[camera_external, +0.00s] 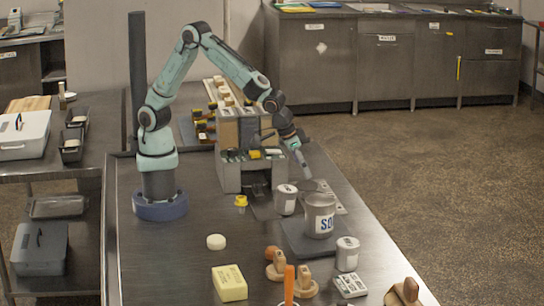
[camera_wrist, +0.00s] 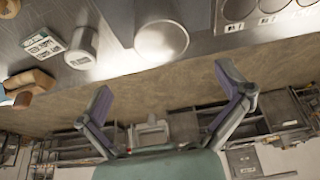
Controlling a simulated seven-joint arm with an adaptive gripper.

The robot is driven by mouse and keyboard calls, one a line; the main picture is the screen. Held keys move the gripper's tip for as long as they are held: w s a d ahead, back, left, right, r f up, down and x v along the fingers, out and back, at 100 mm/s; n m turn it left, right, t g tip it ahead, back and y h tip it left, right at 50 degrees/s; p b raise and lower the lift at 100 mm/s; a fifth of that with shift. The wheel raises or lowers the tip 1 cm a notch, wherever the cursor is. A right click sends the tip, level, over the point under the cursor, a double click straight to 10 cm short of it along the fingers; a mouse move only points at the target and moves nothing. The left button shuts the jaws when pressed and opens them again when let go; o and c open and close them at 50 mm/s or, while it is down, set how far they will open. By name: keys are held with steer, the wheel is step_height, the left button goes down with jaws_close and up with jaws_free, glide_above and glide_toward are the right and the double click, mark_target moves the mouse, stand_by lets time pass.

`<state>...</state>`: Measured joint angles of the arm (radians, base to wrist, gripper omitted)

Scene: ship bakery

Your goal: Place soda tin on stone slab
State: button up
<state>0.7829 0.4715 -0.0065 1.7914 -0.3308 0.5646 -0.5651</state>
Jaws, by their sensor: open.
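A grey metal tin (camera_external: 320,222) with a blue label reading "SO" stands upright on the dark stone slab (camera_external: 298,243), right of the middle in the external view. The rest of its label is turned out of sight. In the wrist view a round, bright tin top (camera_wrist: 160,40), seemingly the same tin, shows near the upper edge. My gripper (camera_external: 304,168) is above and behind the tin, apart from it. In the wrist view my gripper (camera_wrist: 163,80) has its two fingers wide apart with nothing between them.
Smaller labelled tins stand behind the slab (camera_external: 286,203) and in front of it (camera_external: 347,256). A white labelled block (camera_external: 349,286), wooden pieces (camera_external: 303,286), an orange upright object (camera_external: 289,285) and a yellow block (camera_external: 229,283) lie nearer. A grey rack (camera_external: 233,176) stands behind. The table's left front is clear.

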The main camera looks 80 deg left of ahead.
steer(key=s+a+r+n+g+y, duration=0.1)
steer(key=s+a+r, duration=0.3)
steer(key=a, duration=0.6)
steer(key=s+a+r+g, duration=0.1)
steer(key=s+a+r, duration=0.25)
steer(key=a, duration=0.55)
steer(key=s+a+g, duration=0.1)
steer(key=s+a, duration=0.3)
steer(key=s, duration=0.4)
steer(key=s+a+f+g, duration=0.1)
steer(key=s+a, duration=0.3)
steer(key=s, duration=0.3)
steer(key=shift+s+a+g, duration=0.3)
steer(key=shift+s+g, duration=0.05)
steer(key=shift+g, duration=0.05)
